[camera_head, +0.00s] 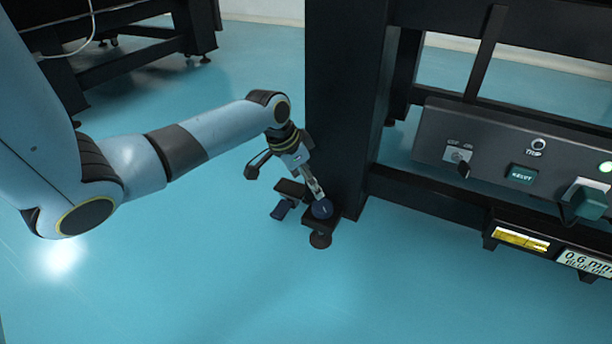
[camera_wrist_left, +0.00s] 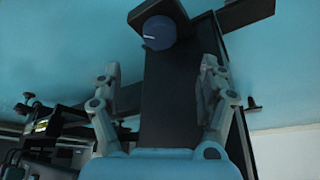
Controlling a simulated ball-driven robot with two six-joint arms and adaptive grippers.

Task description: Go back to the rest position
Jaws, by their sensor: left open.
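My left arm comes in from the left in the head view and reaches down beside a black table leg (camera_head: 345,110). My left gripper (camera_head: 312,186) is low, near the foot of that leg. The left wrist view shows its two fingers (camera_wrist_left: 160,70) spread wide with nothing between them but the dark leg behind. A round dark blue knob (camera_head: 322,208) with a white mark is at the foot of the leg. In the left wrist view the knob (camera_wrist_left: 159,33) is beyond the fingertips, and no finger closes on it. My right gripper is not in view.
A grey control panel (camera_head: 500,150) with a key switch, a green button and a green plug is on the table frame at right. A yellow-lit box (camera_head: 520,239) is below it. Another dark table (camera_head: 150,45) stands at the back left. The blue floor (camera_head: 220,270) is clear in front.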

